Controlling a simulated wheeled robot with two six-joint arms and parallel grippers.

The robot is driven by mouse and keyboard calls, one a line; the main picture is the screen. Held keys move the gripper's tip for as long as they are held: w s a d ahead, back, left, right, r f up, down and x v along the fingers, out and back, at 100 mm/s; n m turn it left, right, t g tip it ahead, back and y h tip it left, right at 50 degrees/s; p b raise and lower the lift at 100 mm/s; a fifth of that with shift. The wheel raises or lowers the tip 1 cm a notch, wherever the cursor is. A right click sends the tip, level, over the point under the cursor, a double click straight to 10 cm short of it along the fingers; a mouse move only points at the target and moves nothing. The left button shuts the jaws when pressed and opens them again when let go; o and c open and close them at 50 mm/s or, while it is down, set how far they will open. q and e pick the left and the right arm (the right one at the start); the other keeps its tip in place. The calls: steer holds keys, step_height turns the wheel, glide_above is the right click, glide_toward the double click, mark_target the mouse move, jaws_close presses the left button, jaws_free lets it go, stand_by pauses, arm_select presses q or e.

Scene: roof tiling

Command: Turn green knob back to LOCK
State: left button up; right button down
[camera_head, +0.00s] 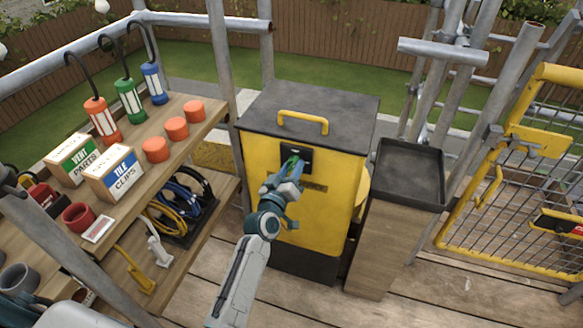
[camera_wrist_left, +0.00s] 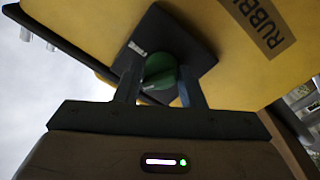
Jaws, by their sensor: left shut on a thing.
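The green knob (camera_head: 291,163) sits on a dark square plate (camera_head: 303,157) on the front of a yellow bin with a dark lid. In the left wrist view the green knob (camera_wrist_left: 160,71) shows between my fingers, in front of its dark plate (camera_wrist_left: 190,40). My left gripper (camera_head: 287,171) is shut on the green knob, one finger on each side. A small white label is on the plate in the wrist view; its text is too small to read. My right gripper is not in view.
The yellow bin (camera_head: 330,215) has a yellow lid handle (camera_head: 303,122). A wooden shelf (camera_head: 190,125) with lanterns, orange pucks and labelled boxes stands at the left. A dark tray (camera_head: 412,172) on a wooden stand is at the right, beside a yellow mesh gate (camera_head: 500,215).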

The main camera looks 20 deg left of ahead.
arm_select(q)
steer(key=n+p, duration=0.1)
steer(key=n, duration=0.2)
steer(key=shift+n, duration=0.4)
steer(key=shift+n+y+p, duration=0.3)
steer(key=shift+n+y, duration=0.1)
steer(key=shift+n, duration=1)
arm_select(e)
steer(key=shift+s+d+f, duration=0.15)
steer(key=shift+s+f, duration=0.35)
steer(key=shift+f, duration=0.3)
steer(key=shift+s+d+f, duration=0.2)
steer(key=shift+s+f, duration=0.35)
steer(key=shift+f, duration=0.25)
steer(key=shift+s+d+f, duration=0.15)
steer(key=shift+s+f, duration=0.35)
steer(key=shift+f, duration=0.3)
arm_select(q)
steer(key=shift+f, duration=0.1)
steer(key=o, duration=0.9)
steer(key=shift+s, duration=0.1)
